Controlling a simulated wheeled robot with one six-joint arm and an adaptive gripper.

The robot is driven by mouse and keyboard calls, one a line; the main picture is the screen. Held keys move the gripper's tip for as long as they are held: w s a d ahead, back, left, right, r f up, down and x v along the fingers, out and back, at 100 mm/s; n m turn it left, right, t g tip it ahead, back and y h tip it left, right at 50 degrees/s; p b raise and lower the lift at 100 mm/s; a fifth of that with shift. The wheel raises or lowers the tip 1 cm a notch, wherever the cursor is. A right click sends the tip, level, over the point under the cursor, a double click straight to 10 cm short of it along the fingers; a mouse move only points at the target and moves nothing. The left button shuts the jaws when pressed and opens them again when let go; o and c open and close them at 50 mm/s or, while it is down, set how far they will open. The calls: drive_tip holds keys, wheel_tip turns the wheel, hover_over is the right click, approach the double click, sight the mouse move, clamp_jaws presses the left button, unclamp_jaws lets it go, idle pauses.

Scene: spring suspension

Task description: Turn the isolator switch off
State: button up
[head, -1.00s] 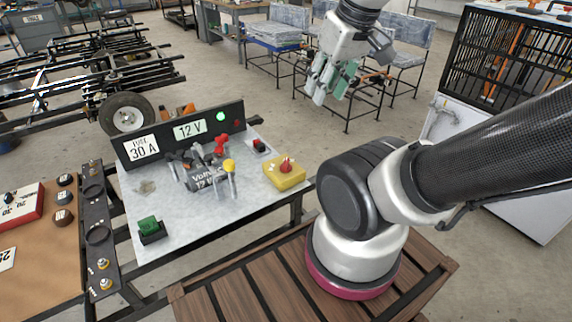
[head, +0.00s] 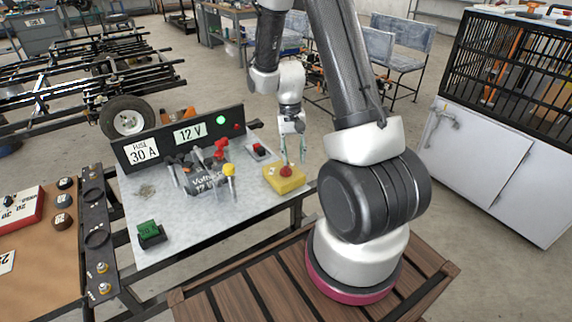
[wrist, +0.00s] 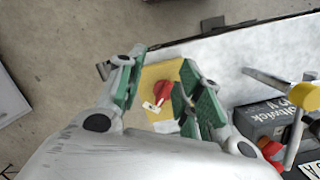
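The isolator switch is a yellow box (head: 290,182) with a red rotary knob (head: 286,170), at the right front edge of the metal bench in the head view. In the wrist view the red knob (wrist: 163,89) and yellow box (wrist: 158,72) show between my fingers. My gripper (head: 293,158) points down just above the switch. Its green-padded fingers (wrist: 160,90) are apart, one on each side of the knob in the wrist view, with nothing held. I cannot tell whether the fingertips reach down to the knob's height.
The metal bench (head: 205,225) carries a battery (head: 205,181) with clamps and a yellow-topped lever (head: 229,172) left of the switch. A panel (head: 180,137) with a lit green lamp (head: 221,119) stands behind.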

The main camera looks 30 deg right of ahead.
sight(286, 169)
drive_tip(key=w, duration=0.2)
drive_tip(key=w+m+t, duration=0.1)
drive_tip(key=w+m, duration=0.1)
drive_tip(key=w, duration=0.1)
drive_tip(key=shift+w+d+f+t, duration=0.25)
drive_tip(key=shift+w+d+t, duration=0.05)
drive_tip(key=shift+d+t, duration=0.1)
drive_tip(key=shift+w+f+m, duration=0.15)
drive_tip(key=shift+f+m, duration=0.05)
drive_tip(key=shift+m, duration=0.2)
wheel_tip(286, 169, down, 7)
drive_tip(key=shift+f, duration=0.2)
clamp_jaws()
